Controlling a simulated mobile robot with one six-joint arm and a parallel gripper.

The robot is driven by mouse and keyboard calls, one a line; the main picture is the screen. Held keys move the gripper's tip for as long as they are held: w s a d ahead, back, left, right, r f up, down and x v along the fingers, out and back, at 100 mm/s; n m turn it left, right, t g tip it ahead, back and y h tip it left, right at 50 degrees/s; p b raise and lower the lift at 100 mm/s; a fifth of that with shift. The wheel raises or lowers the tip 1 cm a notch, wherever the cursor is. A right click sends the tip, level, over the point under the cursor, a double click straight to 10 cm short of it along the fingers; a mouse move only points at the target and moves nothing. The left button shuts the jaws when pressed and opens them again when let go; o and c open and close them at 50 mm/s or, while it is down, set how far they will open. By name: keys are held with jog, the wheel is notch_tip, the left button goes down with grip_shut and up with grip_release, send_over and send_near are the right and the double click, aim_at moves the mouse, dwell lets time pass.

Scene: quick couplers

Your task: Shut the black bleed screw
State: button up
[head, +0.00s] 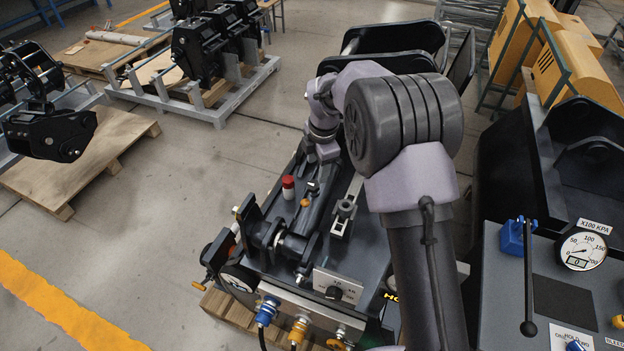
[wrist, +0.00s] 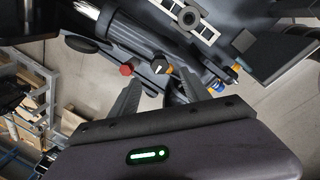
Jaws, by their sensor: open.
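My gripper (wrist: 160,80) points down with its two fingers apart and nothing held between them. In the wrist view a small black pointed part with an orange piece (wrist: 161,68) shows just beyond and between the fingertips. It may be the black bleed screw, but I cannot tell for sure, nor whether a finger touches it. In the head view my gripper (head: 316,182) is over the dark coupler bench, above a small orange part (head: 304,203).
A dark bench (head: 262,183) carries a cylinder, black lugs and a slotted metal bracket (head: 343,215). A white plate with a black knob (head: 333,292) is at its front. A console with a gauge (head: 583,251) and black lever (head: 528,280) stands right.

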aim_at(314, 184)
jog(key=f, duration=0.3)
jog(key=w+f, duration=0.1)
jog(key=f, duration=0.5)
jog(key=shift+w+a+b, duration=0.25)
jog(key=shift+a+b, duration=0.1)
jog(key=shift+b, duration=0.05)
jog(key=shift+c, duration=0.4)
grip_shut()
